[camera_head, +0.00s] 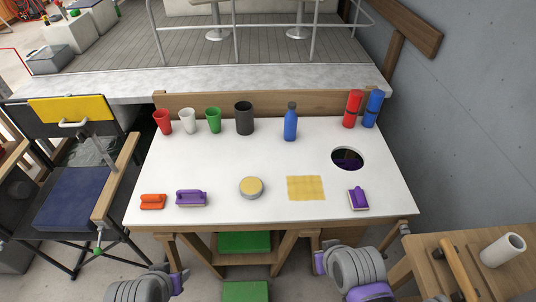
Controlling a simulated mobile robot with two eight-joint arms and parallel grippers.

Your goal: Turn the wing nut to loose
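No wing nut can be made out for certain. A small green-tipped fitting (98,250) hangs at the front of the folding chair's armrest, and a small grey knob (404,229) sits at the right front edge of the white table. Either is too small to identify or to tell whether it is tight or loose. Grey and purple links of my left and right arms show at the bottom edge, below the table front. The fingers of both grippers are outside the picture.
The white table (270,160) bears cups, a blue bottle (290,122), brushes, a round tin (251,188) and a yellow cloth (306,188). It has a round hole (347,158). A folding chair (69,197) stands left, a wooden bench (480,268) right.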

